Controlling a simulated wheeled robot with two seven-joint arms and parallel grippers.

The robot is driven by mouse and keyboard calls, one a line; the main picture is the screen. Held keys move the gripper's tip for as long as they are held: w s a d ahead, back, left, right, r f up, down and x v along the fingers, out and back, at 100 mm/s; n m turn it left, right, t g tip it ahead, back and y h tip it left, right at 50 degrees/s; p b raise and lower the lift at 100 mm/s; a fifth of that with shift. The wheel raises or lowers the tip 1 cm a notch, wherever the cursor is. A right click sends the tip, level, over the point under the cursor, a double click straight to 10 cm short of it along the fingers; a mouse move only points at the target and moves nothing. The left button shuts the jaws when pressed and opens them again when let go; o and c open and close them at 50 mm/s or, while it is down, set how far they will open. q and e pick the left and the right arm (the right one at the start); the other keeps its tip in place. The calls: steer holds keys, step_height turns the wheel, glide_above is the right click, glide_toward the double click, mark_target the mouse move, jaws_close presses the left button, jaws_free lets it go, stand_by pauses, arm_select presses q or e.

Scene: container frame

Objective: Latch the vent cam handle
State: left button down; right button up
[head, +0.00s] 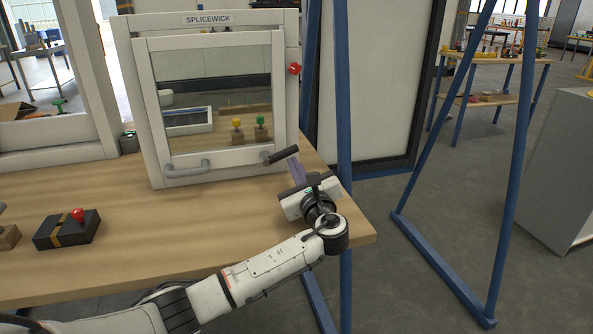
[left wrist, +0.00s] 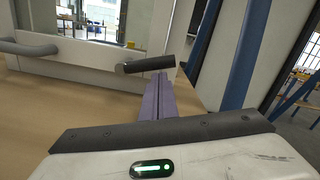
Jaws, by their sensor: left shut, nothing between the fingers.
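The vent cam handle, a short dark bar (head: 281,157), sits at the lower right corner of the white window frame (head: 224,155) labelled SPLICEWICK. It lies nearly level, tilted up a little to the right, and also shows in the left wrist view (left wrist: 145,65). My left gripper (head: 294,160) is shut and empty, its purple fingers pointing at the handle from the front right. In the left wrist view the fingertips (left wrist: 162,76) end just below the bar's right part. I cannot tell whether they touch it. My right gripper is not in view.
A grey pull handle (head: 187,169) is at the frame's lower left. A red knob (head: 294,69) is on its right side. A black box with a red knob (head: 68,230) stands on the wooden bench (head: 160,235). A blue post (head: 343,110) rises just right of my gripper.

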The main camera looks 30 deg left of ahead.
mark_target(291, 153)
arm_select(q)
steer(key=shift+r+n, duration=0.45)
steer(key=shift+n, duration=0.25)
steer(key=shift+r+n+p, duration=0.55)
steer(key=shift+r+n, duration=0.05)
steer(key=shift+n, duration=0.5)
steer(key=n, duration=0.1)
steer(key=r+n, duration=0.1)
steer(key=n, duration=0.1)
steer(key=shift+s+a+r+n+g, duration=0.3)
steer(key=shift+s+r+n, duration=0.05)
steer(key=shift+r+n, duration=0.05)
steer(key=shift+s+a+r+n, duration=0.35)
steer(key=shift+s+r+n, duration=0.05)
steer(key=shift+n, duration=0.85)
steer(key=shift+s+a+r+n, duration=0.35)
steer(key=shift+r+n, duration=0.1)
steer(key=shift+n, duration=0.85)
steer(key=shift+s+a+r+n, duration=0.3)
steer(key=shift+s+r+n, duration=0.1)
steer(key=shift+n, duration=0.85)
steer(key=shift+g, duration=0.3)
